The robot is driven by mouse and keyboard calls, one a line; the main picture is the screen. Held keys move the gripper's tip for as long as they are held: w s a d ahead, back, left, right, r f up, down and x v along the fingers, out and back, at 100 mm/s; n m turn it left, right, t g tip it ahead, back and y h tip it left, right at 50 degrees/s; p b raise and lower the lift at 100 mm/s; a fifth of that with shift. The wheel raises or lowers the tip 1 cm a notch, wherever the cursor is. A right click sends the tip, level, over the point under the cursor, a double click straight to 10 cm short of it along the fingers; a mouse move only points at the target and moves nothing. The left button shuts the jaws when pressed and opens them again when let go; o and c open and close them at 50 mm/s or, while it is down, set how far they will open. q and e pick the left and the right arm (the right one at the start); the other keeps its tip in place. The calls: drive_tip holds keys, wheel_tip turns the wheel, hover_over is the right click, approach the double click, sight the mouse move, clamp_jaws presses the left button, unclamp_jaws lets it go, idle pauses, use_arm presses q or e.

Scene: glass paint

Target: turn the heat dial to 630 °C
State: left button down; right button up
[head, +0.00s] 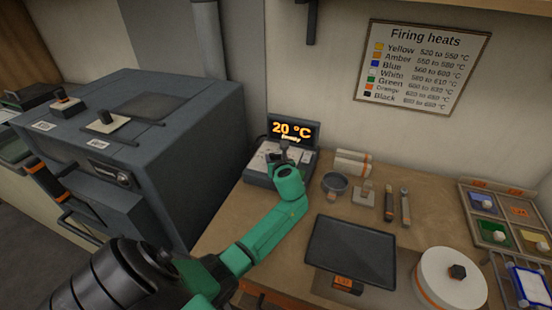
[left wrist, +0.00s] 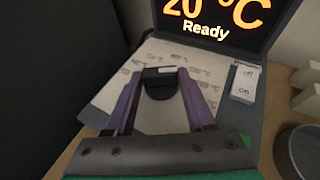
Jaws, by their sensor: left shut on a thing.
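The heat controller (head: 256,172) stands on the wooden bench at the wall, right of the kiln. Its display (head: 292,131) reads 20 °C in orange; in the left wrist view the display (left wrist: 215,20) also says "Ready". The black heat dial (left wrist: 160,84) sits on the pale panel, which carries small printed temperature labels. My left gripper (left wrist: 160,92) is shut on the dial, with one purple finger on each side of it. In the head view my left gripper (head: 283,157) and wrist hide most of the dial. My right gripper is in neither view.
An off/on switch (left wrist: 244,82) sits right of the dial. The grey kiln (head: 190,130) stands close on the left. A small grey bowl (head: 335,184) is just right of the controller. A dark tray (head: 350,250) lies in front. The "Firing heats" chart (head: 424,65) hangs above.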

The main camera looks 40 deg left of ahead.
use_arm(q)
drive_tip(key=shift+w+n+g+y, duration=0.1)
drive_tip(key=shift+n+g+y, duration=0.2)
drive_tip(key=shift+n+g, duration=0.15)
drive_tip(key=shift+w+d+f+n+g+y+b, duration=0.15)
drive_tip(key=shift+n+g+y+b, duration=0.25)
drive_tip(key=shift+n+g, duration=0.25)
drive_tip(key=shift+w+d+n+g+y+b, duration=0.1)
drive_tip(key=shift+n+g+y+b, duration=0.25)
drive_tip(key=shift+n+g, duration=0.2)
drive_tip(key=shift+w+n+g+y+b, duration=0.15)
drive_tip(key=shift+n+g+y+b, duration=0.2)
drive_tip(key=shift+n+g+b, duration=1)
drive_tip(key=shift+g+b, duration=0.05)
drive_tip(key=shift+g, duration=0.15)
drive_tip(key=shift+c, duration=1.2)
unclamp_jaws()
